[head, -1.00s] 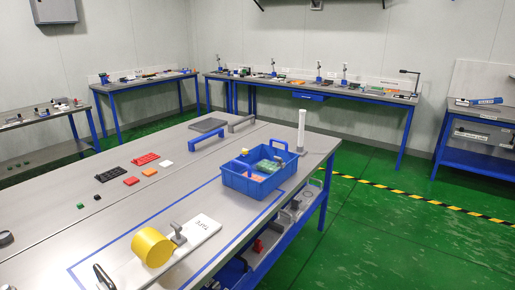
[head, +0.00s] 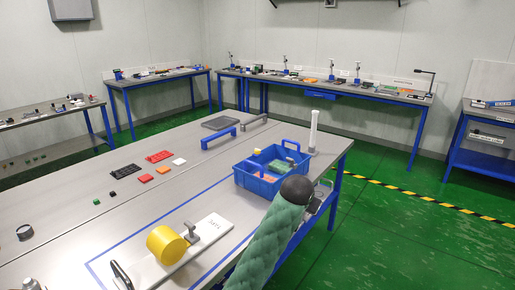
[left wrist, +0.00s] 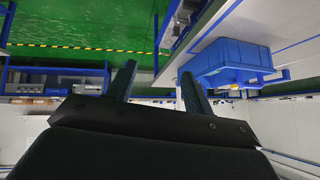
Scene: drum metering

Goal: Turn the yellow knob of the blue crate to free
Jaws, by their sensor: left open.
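The blue crate (head: 258,187) stands on the near table towards its right edge, with small items inside. My left gripper (left wrist: 157,87) is open and empty, apart from the crate. My right gripper is not in view.
A yellow drum (head: 165,245) lies on a white labelled board (head: 215,232) inside blue tape. A white cylinder (head: 313,133) stands behind the crate. A green-sleeved part of my arm rises in front of the crate's right corner. Red and black trays lie to the left.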

